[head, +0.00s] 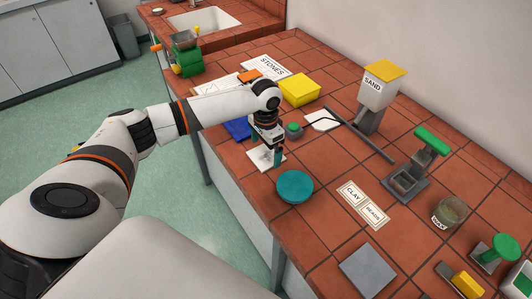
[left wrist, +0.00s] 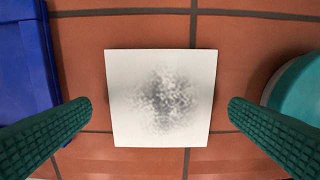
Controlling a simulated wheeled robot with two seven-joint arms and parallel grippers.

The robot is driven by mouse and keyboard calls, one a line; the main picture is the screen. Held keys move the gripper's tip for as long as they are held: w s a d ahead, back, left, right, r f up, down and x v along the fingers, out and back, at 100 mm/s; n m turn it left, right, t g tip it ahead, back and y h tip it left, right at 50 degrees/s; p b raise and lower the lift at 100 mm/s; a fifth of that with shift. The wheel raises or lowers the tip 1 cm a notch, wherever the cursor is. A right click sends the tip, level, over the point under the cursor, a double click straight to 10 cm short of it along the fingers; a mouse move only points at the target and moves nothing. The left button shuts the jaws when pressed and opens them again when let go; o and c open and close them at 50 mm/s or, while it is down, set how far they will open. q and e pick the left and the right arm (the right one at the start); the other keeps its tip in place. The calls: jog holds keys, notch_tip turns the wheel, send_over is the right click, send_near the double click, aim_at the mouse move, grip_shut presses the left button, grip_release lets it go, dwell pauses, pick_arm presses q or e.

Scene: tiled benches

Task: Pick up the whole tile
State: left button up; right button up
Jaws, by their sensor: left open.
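A square white tile with a grey speckled patch in its middle lies flat on the bench (left wrist: 135,75); it also shows in the head view (head: 258,162). No break shows in it. My left gripper (head: 274,158) points down over the tile, and its green fingers (left wrist: 160,112) are open, one on each side of it in the left wrist view. The fingers are apart from the tile's edges and nothing is between them but the tile below. The gripper hides part of the tile in the head view. My right gripper is not in view.
A blue container (left wrist: 22,60) stands left of the tile and a round teal object (head: 295,187) to its right, both close. A yellow box (head: 299,91), a sand dispenser (head: 376,95), a green-handled press (head: 420,160) and a grey square plate (head: 369,270) stand or lie farther along the bench.

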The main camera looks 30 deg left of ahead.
pick_arm(q)
jog(key=shift+f, duration=0.6)
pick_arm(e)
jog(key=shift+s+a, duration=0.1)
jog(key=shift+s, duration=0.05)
